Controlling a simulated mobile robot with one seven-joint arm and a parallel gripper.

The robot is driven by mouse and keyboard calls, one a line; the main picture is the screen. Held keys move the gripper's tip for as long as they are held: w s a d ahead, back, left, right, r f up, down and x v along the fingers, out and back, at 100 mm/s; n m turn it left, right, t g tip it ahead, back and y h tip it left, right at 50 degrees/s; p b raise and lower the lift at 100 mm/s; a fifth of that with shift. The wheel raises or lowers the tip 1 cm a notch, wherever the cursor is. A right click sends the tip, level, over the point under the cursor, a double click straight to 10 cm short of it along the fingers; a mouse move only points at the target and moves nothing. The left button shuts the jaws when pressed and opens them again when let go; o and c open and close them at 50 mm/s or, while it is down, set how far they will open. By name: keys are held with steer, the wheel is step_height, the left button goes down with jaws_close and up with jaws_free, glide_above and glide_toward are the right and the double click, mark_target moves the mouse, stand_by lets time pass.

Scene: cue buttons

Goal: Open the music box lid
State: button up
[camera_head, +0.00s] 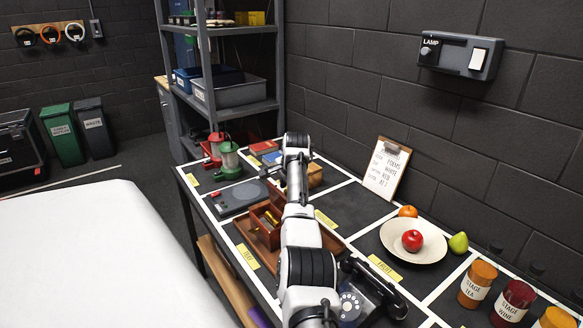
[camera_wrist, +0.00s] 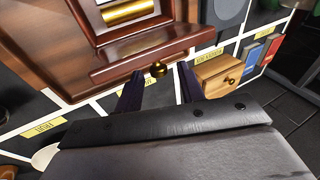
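The music box, a red-brown wooden box (camera_wrist: 150,47) with a brass cylinder showing inside, is in the upper left of the wrist view. A round brass knob (camera_wrist: 158,69) is at its near edge. In the head view the box (camera_head: 266,214) is left of my arm and partly hidden by it. How far its lid is raised is unclear. My gripper (camera_wrist: 160,74) is open, its two dark fingers apart on either side of the knob, with gaps showing. Contact cannot be told. The gripper is hidden in the head view.
A small light wooden box with a knob (camera_wrist: 219,74) stands right of the fingers. Red and green lanterns (camera_head: 229,160), a grey flat device (camera_head: 238,197), a black telephone (camera_head: 365,294) and a fruit plate (camera_head: 413,252) share the table. A clipboard (camera_head: 386,169) leans on the wall.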

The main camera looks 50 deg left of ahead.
steer(key=b+v, duration=0.3)
steer(key=v, duration=0.8)
steer(key=shift+d+r+b, duration=0.15)
steer(key=shift+r+b, duration=0.2)
steer(key=shift+s, duration=0.1)
